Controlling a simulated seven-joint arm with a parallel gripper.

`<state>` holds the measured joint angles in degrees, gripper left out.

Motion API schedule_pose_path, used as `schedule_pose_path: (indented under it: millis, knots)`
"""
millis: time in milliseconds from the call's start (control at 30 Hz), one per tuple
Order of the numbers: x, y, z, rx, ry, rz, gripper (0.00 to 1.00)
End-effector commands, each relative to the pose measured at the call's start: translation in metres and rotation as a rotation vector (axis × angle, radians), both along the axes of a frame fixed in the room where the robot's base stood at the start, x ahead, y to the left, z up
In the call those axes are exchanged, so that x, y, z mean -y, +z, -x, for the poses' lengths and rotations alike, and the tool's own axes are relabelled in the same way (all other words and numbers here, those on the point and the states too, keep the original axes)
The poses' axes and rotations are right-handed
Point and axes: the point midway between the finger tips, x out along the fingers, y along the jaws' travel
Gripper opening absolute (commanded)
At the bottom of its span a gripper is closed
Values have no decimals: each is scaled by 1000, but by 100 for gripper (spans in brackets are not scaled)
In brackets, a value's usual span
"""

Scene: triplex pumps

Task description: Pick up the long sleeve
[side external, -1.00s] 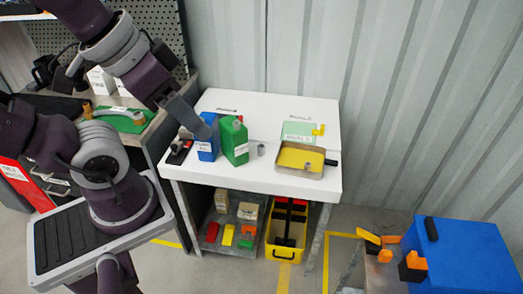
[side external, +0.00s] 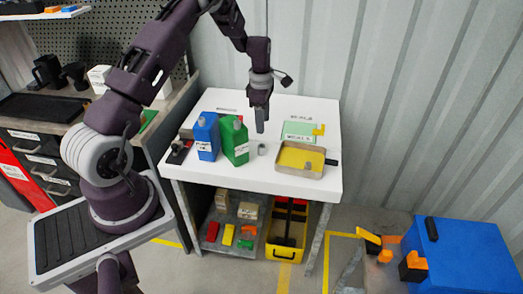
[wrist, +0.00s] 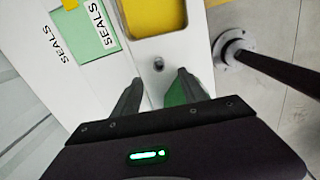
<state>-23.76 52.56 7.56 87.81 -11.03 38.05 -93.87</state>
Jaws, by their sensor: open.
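A small grey cylindrical sleeve (side external: 262,149) stands on the white table, just right of the green canister. In the wrist view a small grey round part (wrist: 158,64), seemingly this sleeve, lies ahead of the fingertips, roughly centred between them. My gripper (side external: 260,127) points down above the table, slightly above and behind the sleeve in the side view. In the wrist view its two fingers (wrist: 158,79) are apart with nothing between them. Another small grey part (side external: 308,165) shows in the yellow-bottomed tray; I cannot tell its length.
Blue (side external: 206,137) and green (side external: 235,141) canisters stand close left of the sleeve. The yellow-bottomed tray (side external: 285,170) lies to its right, with the green seals mat (side external: 298,131) behind. The table's front edge is near. A yellow crate (side external: 270,240) stands below.

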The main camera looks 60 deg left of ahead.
Motion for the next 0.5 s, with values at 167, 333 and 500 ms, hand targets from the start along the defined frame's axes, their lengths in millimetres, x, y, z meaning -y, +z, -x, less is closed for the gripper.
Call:
schedule_pose_path:
  millis: [167,333,500]
  knots:
    - [-21,-54,5,-39,182,10,50]
    - [-20,-77,5,-43,194,12,50]
    - [-11,-108,-1,-44,191,12,50]
